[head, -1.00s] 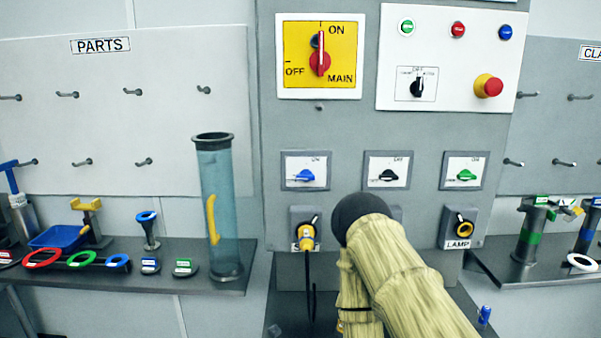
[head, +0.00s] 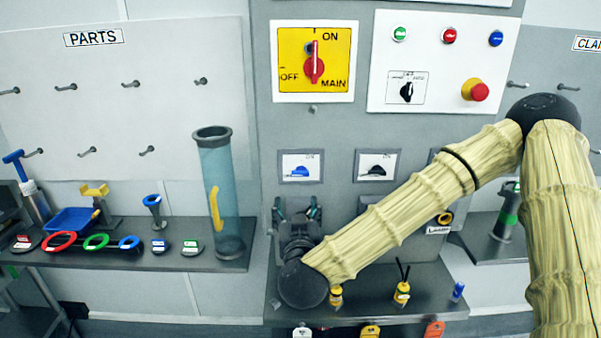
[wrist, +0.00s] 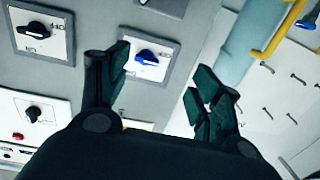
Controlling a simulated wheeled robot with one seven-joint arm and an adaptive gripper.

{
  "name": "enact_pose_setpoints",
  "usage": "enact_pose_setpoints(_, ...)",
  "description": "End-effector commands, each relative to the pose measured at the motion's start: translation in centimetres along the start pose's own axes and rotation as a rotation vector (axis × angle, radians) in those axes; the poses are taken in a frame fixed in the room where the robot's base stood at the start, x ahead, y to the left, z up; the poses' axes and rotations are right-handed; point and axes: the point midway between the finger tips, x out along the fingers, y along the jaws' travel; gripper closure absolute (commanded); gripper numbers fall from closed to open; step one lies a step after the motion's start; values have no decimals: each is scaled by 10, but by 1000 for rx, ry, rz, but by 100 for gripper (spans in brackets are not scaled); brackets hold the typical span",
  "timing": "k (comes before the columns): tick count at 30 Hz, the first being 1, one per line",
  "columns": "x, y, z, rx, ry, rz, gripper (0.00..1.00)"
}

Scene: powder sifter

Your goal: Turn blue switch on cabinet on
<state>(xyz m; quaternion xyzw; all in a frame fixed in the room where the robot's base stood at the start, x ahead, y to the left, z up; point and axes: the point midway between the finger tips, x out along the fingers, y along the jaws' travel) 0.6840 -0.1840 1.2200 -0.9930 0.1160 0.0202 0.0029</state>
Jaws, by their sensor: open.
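The blue switch (head: 299,172) is a small knob on a white plate on the grey cabinet, below the yellow main switch. It also shows in the wrist view (wrist: 149,57), where the picture is turned well over. My gripper (head: 296,208) is just below the switch plate in the head view, with its fingers pointing up at the cabinet. In the wrist view my gripper (wrist: 160,70) is open, with dark green fingertips spread on either side of the blue switch and nothing between them. No contact with the knob shows.
A black switch (head: 376,170) sits right of the blue one. My forearm hides most of the green switch's plate. Above are the red main switch (head: 313,68) and an emergency stop (head: 475,90). A clear blue tube (head: 221,190) stands on the left shelf. Small bottles stand below.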

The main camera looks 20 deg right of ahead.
Motion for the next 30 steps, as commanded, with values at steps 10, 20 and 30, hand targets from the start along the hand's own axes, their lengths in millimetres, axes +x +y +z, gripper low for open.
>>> enact_pose_setpoints(10, 20, 14, -30, 1, 41, 52, 35)
enact_pose_setpoints(20, 72, 16, -33, 1, 40, 51, 35)
enact_pose_setpoints(30, 107, 17, -32, 0, 40, 48, 35)
